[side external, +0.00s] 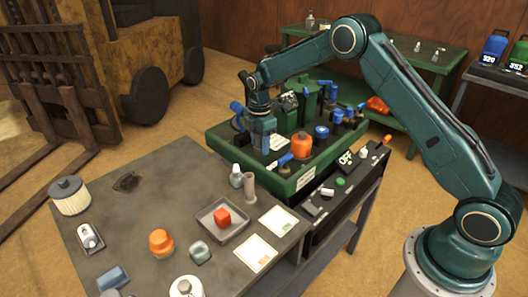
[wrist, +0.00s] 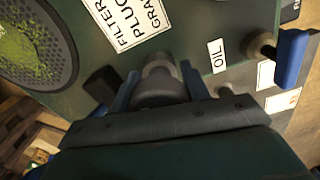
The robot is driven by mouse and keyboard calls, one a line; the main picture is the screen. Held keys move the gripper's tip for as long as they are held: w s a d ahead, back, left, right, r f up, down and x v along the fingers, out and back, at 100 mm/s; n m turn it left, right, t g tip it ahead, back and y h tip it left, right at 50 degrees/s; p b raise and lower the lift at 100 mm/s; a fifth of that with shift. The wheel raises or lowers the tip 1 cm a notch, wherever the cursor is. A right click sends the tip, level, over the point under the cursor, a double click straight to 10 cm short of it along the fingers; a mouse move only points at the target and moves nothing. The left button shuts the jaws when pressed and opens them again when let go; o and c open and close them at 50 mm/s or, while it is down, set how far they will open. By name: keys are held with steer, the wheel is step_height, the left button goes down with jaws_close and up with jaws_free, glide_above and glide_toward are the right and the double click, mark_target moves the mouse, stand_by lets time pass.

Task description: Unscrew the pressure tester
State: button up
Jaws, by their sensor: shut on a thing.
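My gripper (side external: 263,148) points down over the left part of the green machine tray (side external: 285,185) in the side view. In the wrist view its two blue fingers (wrist: 161,88) are shut on a dark grey round fitting (wrist: 158,68), one finger on each side. The fitting stands against the green panel (wrist: 190,45), close to a label reading FILTER PLUG. I cannot tell for sure whether this fitting is the pressure tester, and its lower end is hidden. In the side view my gripper hides it.
A blue-handled valve (wrist: 290,58) and an OIL label (wrist: 217,55) are right of my gripper; a round mesh with green bits (wrist: 30,45) is left. An orange cap (side external: 302,146) stands nearby.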

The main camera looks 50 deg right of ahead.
steer(key=shift+n, duration=1.9)
steer(key=n, duration=0.3)
steer(key=shift+n, duration=1.6)
steer(key=n, duration=0.4)
steer(key=shift+r, duration=0.3)
